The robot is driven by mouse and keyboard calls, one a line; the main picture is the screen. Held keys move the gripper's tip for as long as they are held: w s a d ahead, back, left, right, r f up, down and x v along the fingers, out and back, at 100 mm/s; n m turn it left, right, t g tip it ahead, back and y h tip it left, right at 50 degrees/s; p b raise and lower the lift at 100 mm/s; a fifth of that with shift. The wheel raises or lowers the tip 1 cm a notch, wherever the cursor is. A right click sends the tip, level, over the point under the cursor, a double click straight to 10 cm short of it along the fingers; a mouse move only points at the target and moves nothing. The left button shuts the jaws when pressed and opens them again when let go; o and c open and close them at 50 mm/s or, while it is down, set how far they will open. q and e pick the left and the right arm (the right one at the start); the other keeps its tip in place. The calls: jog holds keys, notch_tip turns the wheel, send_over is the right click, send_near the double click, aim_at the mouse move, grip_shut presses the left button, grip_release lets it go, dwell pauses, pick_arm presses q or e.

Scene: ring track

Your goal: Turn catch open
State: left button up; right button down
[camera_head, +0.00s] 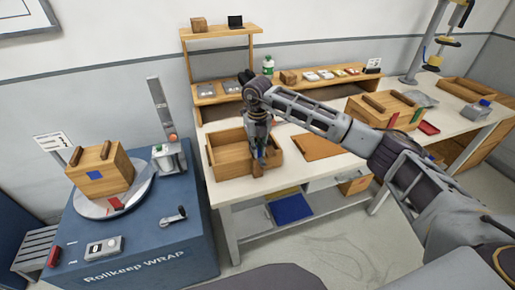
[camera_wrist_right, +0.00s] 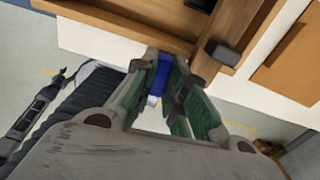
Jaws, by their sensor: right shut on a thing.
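My right gripper (camera_head: 259,160) points down at the front of the open wooden tray (camera_head: 230,168) on the white workbench. In the right wrist view, its green-lined fingers (camera_wrist_right: 172,75) are closed around a narrow blue piece (camera_wrist_right: 162,76), beside the tray's front wall (camera_wrist_right: 115,20). A brown block (camera_head: 257,171) shows just under the fingertips in the head view. The fingers hide part of this spot, and I cannot tell whether the blue piece or the brown block is the catch, or which way it is turned. My left gripper is not seen.
The white workbench (camera_head: 232,196) carries a brown board (camera_head: 316,147) and a lidded wooden box (camera_head: 385,108) to the right. A wooden shelf (camera_head: 215,97) stands behind. A blue wrapping machine (camera_head: 135,240) with a wooden box (camera_head: 100,175) is at left. A blue bin (camera_head: 291,208) sits below.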

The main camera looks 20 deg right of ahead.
jog(key=shift+r+m, duration=0.1)
jog(key=shift+m, duration=0.3)
jog(key=c, duration=1.4)
grip_release()
jog(key=shift+c, duration=0.2)
notch_tip(320, 180, up, 12)
